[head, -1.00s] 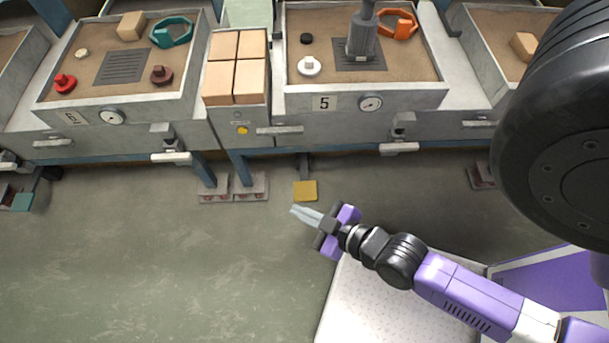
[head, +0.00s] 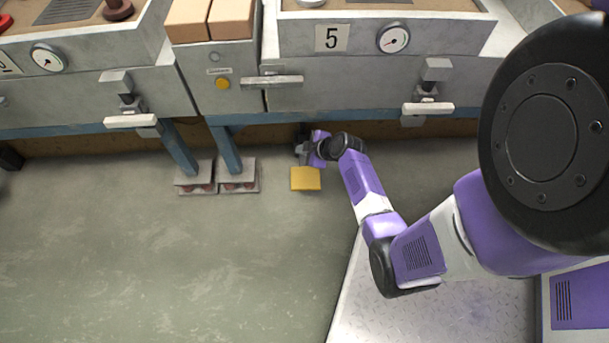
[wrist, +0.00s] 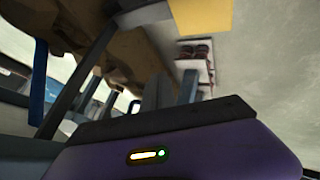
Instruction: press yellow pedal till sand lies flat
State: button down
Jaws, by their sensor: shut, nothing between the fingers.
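The yellow pedal (head: 305,179) is on the floor below the station marked 5; it also shows at the top of the wrist view (wrist: 200,16). My gripper (head: 303,152) is at the pedal's far edge, low under the front of the bench, pointing away from me. It is shut and empty. In the wrist view its dark fingers (wrist: 171,90) appear apart from the pedal's yellow plate. Whether any part touches the pedal I cannot tell. Only a strip of sand (head: 440,4) in tray 5 shows at the top edge, so its surface cannot be judged.
Blue bench legs (head: 228,150) with foot plates (head: 238,175) stand left of the pedal. The bench front with a dial gauge (head: 393,40) and a clamp handle (head: 428,108) overhangs my gripper. The floor at left is clear.

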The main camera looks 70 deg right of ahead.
aim_at(306, 167)
jog(key=d, duration=0.1)
jog(key=d+f, duration=0.1)
jog(key=d, duration=0.1)
jog(key=shift+s+f+b, duration=0.2)
jog(key=shift+s+b, duration=0.1)
jog(key=shift+s, duration=0.05)
jog(key=shift+f, duration=0.15)
jog(key=f+b, duration=0.4)
jog(key=f, duration=0.1)
jog(key=f+b, duration=0.3)
jog(key=shift+s+a+f, duration=0.1)
jog(key=shift+a+f, duration=0.15)
jog(key=shift+a, duration=0.05)
dwell(1.7)
jog(key=shift+f+b, duration=0.4)
jog(key=shift+b, duration=0.25)
